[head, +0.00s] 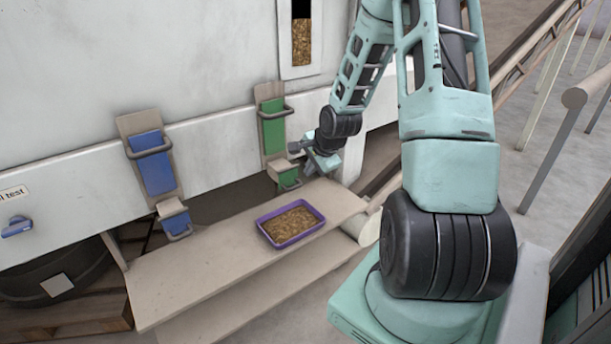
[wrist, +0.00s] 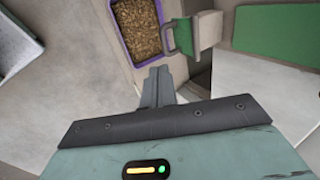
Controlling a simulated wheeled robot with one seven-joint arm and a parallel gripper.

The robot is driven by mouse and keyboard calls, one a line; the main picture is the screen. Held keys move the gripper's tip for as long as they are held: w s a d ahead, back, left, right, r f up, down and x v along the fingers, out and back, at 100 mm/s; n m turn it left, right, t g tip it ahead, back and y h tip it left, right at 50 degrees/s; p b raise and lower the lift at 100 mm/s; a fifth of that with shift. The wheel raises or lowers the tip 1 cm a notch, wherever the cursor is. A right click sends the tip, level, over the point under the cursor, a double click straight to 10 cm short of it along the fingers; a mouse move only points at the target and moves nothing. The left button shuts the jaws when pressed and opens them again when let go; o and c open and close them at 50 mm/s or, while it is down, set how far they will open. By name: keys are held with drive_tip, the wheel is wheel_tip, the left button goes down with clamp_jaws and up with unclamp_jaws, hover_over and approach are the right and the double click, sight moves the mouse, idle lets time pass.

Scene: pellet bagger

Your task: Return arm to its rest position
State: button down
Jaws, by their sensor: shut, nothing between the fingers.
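My arm reaches from the right of the head view toward the machine front. My gripper (head: 308,170) is shut and empty, beside the lower green flap with a handle (head: 288,178), under the tall green panel (head: 273,128). In the wrist view my gripper's closed fingers (wrist: 158,82) point toward the purple tray and the handled flap (wrist: 193,36). I cannot tell whether the fingers touch the flap. The purple tray (head: 319,213) holds brown pellets and sits on the beige shelf (head: 215,285); it also shows in the wrist view (wrist: 125,50).
A blue panel (head: 153,162) and a lower blue flap (head: 176,222) are to the left on the machine. A dark round drum (head: 55,270) stands at the lower left. A pellet window (head: 301,40) is above. Railings (head: 575,97) are at the right. The shelf left of the tray is clear.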

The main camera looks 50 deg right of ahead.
drive_tip(key=shift+v, duration=1.7)
drive_tip(key=shift+s, duration=0.1)
drive_tip(key=s+a+r+n+g+y, duration=0.1)
drive_tip(key=a+r+n+g, duration=0.1)
drive_tip(key=a+n, duration=0.8)
drive_tip(key=a+r+n+g+y, duration=0.1)
drive_tip(key=a+r+n, duration=0.25)
drive_tip(key=a, duration=1.25)
drive_tip(key=s+a+r+n+g, duration=0.1)
drive_tip(key=s+a+r+n, duration=0.1)
drive_tip(key=s+a+n, duration=0.5)
drive_tip(key=s+a+r+n+g, duration=0.2)
drive_tip(key=s+a+n, duration=0.5)
drive_tip(key=s, duration=0.5)
drive_tip(key=a, duration=0.2)
drive_tip(key=shift+a+n, duration=0.3)
drive_tip(key=shift+n, duration=0.05)
drive_tip(key=shift+r, duration=0.2)
